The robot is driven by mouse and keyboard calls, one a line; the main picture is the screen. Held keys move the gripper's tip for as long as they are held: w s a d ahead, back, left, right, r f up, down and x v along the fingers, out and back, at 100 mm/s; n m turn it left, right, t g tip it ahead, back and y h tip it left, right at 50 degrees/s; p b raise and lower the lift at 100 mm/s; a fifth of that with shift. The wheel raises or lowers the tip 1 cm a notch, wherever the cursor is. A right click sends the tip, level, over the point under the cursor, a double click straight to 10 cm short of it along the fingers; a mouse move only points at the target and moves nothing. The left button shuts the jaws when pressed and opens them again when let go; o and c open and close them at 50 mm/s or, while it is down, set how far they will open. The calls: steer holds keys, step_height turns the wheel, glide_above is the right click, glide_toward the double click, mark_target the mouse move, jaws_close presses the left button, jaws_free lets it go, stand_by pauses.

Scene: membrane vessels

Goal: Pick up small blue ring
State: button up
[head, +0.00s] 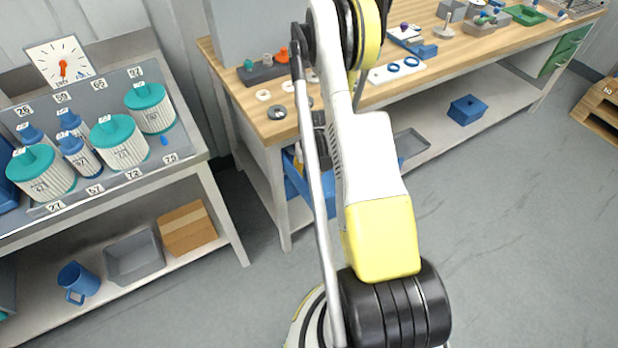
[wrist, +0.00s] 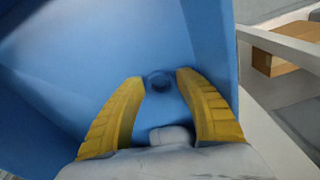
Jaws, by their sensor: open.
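A small blue ring (wrist: 158,83) lies in a blue bin (wrist: 90,40) in the wrist view, darker at its centre. My gripper (wrist: 160,77) is open, its two yellow fingers pointing into the bin. The ring shows between the fingertips, and I see no contact with either finger. How far the tips are above it I cannot tell. In the head view the blue bin (head: 295,178) is by the wooden bench, partly behind my arm; the ring in it and my fingertips are hidden there.
Two larger blue rings (head: 391,67) lie on a white plate on the wooden bench (head: 275,130). A grey stand (head: 190,148) with teal-lidded vessels is at the left. A cardboard box (head: 187,228) sits on its lower shelf.

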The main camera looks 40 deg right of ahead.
steer(key=shift+r, duration=0.1)
steer(key=shift+c, duration=0.4)
steer(key=c, duration=0.5)
steer(key=shift+o, duration=0.2)
